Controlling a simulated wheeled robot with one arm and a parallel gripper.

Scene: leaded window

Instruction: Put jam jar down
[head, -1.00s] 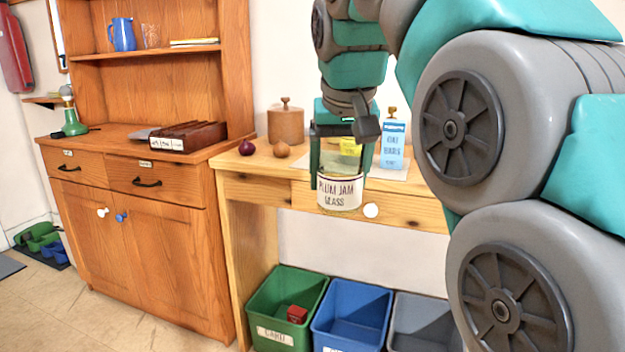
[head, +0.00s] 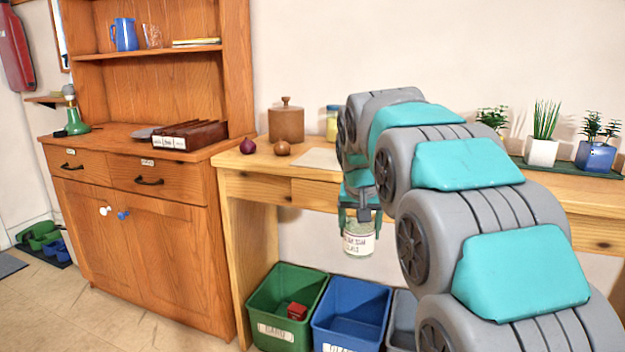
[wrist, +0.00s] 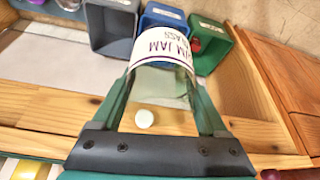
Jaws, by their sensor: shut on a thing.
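The jam jar (head: 358,241) is clear glass with a white label, and "JAM" and "GLASS" show on it in the wrist view (wrist: 165,52). My gripper (head: 361,212) is shut on it from above, with one green finger on each side in the wrist view (wrist: 165,95). The jar hangs upright in front of the wooden table (head: 250,188), below its top. In the head view it shows just above the blue bin (head: 352,300) and the grey bin (head: 401,318). The jar looks empty.
A green bin (head: 283,290) with a "CARD" label holds a small red box (head: 297,311). A wooden canister (head: 286,124), an onion-like ball (head: 248,146), a brown ball (head: 282,148) and a pale mat (head: 318,158) are on the table. Potted plants (head: 542,150) stand at right.

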